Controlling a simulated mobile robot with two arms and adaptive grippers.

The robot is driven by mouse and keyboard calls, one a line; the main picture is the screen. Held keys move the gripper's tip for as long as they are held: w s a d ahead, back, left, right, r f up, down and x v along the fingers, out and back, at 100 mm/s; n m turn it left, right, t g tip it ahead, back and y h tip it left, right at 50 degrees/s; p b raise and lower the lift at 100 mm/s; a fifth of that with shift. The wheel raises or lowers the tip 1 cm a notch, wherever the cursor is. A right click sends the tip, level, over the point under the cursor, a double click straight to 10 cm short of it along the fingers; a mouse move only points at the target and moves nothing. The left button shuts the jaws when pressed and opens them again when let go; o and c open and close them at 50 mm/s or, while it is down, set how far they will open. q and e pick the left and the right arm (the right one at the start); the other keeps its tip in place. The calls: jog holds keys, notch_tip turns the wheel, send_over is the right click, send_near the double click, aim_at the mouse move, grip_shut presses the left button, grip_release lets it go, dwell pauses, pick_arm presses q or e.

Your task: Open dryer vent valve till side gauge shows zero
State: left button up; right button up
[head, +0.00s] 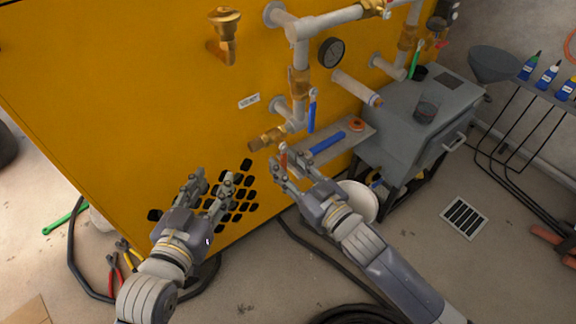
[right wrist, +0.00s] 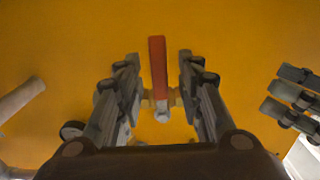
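A valve with a red lever (head: 283,154) and brass body (head: 262,141) sits low on the yellow panel (head: 120,90), below a small label (head: 249,101) that seems to read VENT. The round dark gauge (head: 331,52) is above; its needle is too small to read. My right gripper (head: 289,163) is open at the lever. In the right wrist view, the red lever (right wrist: 158,68) points up between the two fingers of my right gripper (right wrist: 159,72), with gaps on both sides. My left gripper (head: 211,184) is open and empty before the black vent slots. It also shows in the right wrist view (right wrist: 296,98).
A blue-handled valve (head: 312,110) hangs on the pipe just above. A shelf (head: 345,137) with a blue tool and a grey tank (head: 400,120) stand to the right. Pliers (head: 115,275) and dark hoses lie on the floor. A bottle rack (head: 540,85) is far right.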

jog(key=shift+c, duration=0.3)
grip_shut()
pick_arm(q)
jog(key=shift+f, duration=0.1)
